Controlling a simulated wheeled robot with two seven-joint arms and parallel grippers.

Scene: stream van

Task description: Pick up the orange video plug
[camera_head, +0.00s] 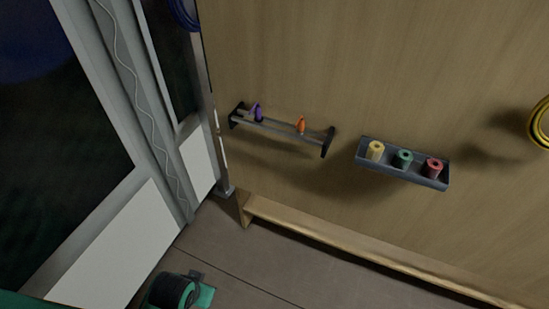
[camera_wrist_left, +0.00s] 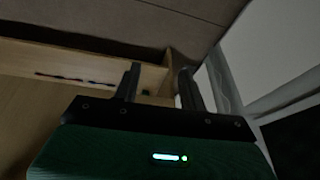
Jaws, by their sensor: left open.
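The orange video plug (camera_head: 300,125) stands upright on a narrow dark rack (camera_head: 328,142) fixed to the wooden wall, towards the rack's right part. A purple plug (camera_head: 258,113) stands on the same rack to its left. My left gripper (camera_wrist_left: 158,82) shows in the left wrist view with its two dark fingers apart and nothing between them. The orange plug is not seen in that view. No gripper fingers show in the head view, so the distance from my left gripper to the plug cannot be told. My right gripper is not in view.
A grey tray (camera_head: 400,173) on the wall, right of the rack, holds yellow, green and red rolls. A yellow cable coil (camera_head: 540,122) hangs at the far right. A wooden ledge (camera_head: 340,240) runs along the wall's foot. A white-panelled door (camera_head: 120,245) stands left. The wall between rack and tray is bare.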

